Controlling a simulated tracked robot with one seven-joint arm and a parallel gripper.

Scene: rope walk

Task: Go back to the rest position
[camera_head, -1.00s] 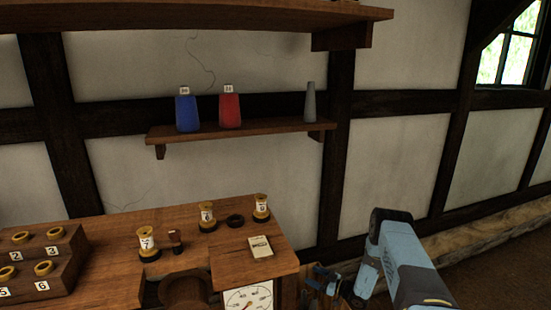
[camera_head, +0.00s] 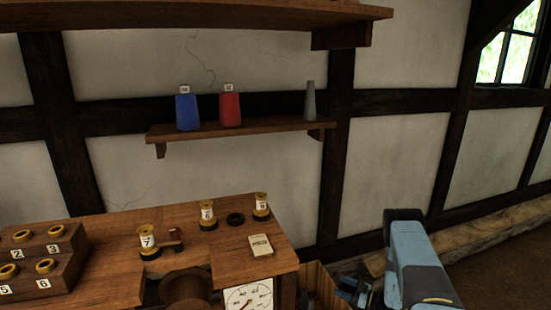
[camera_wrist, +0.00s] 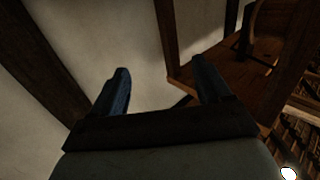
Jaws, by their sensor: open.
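My gripper (camera_wrist: 162,82) shows in the wrist view with its two blue fingers apart and nothing between them. It faces the pale wall and dark timber beams. In the head view my light-blue arm is at the lower right, beside the workbench (camera_head: 120,222). The gripper's blue parts (camera_head: 356,290) are low beside the arm there, partly hidden by it. A dark wooden structure shows close to the right finger in the wrist view.
The floor at right looks clear.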

